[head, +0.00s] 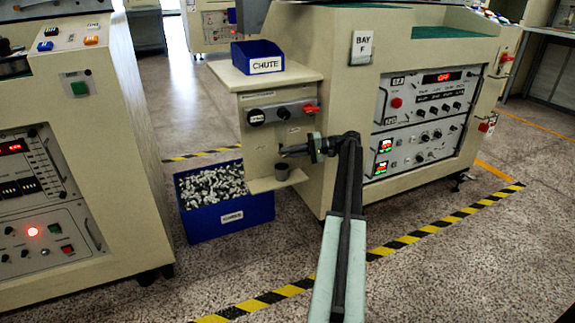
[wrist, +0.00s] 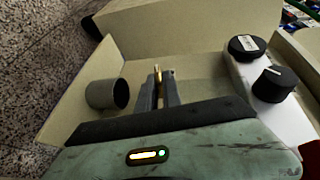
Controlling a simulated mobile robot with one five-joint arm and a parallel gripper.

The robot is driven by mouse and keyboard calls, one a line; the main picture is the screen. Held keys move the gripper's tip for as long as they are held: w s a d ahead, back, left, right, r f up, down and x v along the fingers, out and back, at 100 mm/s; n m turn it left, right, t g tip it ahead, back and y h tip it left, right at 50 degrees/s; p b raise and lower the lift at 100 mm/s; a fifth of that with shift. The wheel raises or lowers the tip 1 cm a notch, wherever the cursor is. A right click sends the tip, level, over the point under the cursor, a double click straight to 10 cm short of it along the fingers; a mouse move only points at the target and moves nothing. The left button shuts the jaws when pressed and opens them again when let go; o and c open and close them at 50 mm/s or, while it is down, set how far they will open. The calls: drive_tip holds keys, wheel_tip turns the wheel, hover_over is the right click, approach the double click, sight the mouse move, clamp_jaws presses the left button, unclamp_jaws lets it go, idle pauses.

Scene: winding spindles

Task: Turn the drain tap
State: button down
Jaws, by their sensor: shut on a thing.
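My gripper (head: 288,152) reaches the beige front of the side stand below its knob panel in the head view. In the wrist view its two dark fingers (wrist: 163,88) are closed on a small brass piece, the drain tap (wrist: 157,72), which shows between and just beyond the tips. Most of the tap is hidden by the fingers. A small grey cup (head: 282,171) stands on the little shelf below the gripper; it also shows left of the fingers in the wrist view (wrist: 107,93).
The knob panel (head: 270,116) with black knobs and a red lever (head: 311,109) is just above. A blue tray labelled CHUTE (head: 257,63) sits on top. A blue bin of metal pieces (head: 230,219) stands on the floor. Yellow-black tape (head: 400,242) marks open floor.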

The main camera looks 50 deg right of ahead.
drive_tip(key=shift+a+f+m+t+y+b, duration=0.1)
drive_tip(key=shift+f+m+t+y+b, duration=0.4)
drive_tip(key=shift+b, duration=1.05)
drive_tip(key=shift+r+y, duration=0.2)
drive_tip(key=shift+y, duration=0.1)
drive_tip(key=shift+r+b, duration=0.15)
drive_tip(key=shift+b, duration=0.15)
drive_tip(key=c, duration=1.5)
unclamp_jaws()
drive_tip(key=shift+w, duration=0.1)
